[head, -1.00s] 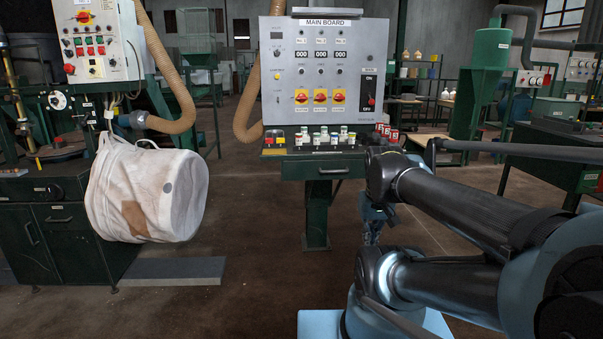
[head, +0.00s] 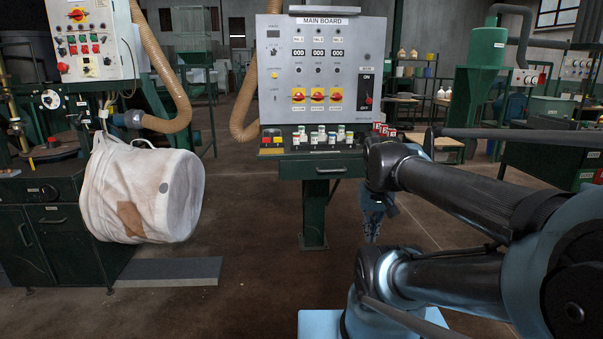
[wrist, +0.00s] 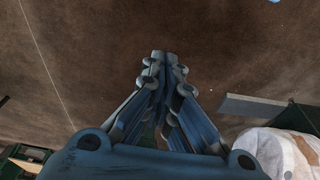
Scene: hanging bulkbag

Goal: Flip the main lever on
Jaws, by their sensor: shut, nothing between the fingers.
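The main lever (head: 368,100) is a small red-tipped handle on a black plate at the right side of the main board (head: 276,105). The plate is marked ON at its top and OFF near its bottom. The lever is too small to tell its exact position. My gripper (head: 371,238) hangs pointing down, lower than the board and in front of it to the right, well apart from the lever. In the wrist view my gripper (wrist: 166,56) is shut and empty, its fingertips together over bare floor. The lever is not in the wrist view.
A green desk (head: 322,168) under the board holds several small jars and red items. A white bulk bag (head: 140,190) hangs at the left beside a machine cabinet (head: 55,240). A hose (head: 245,105) hangs left of the board. The floor ahead of the desk is clear.

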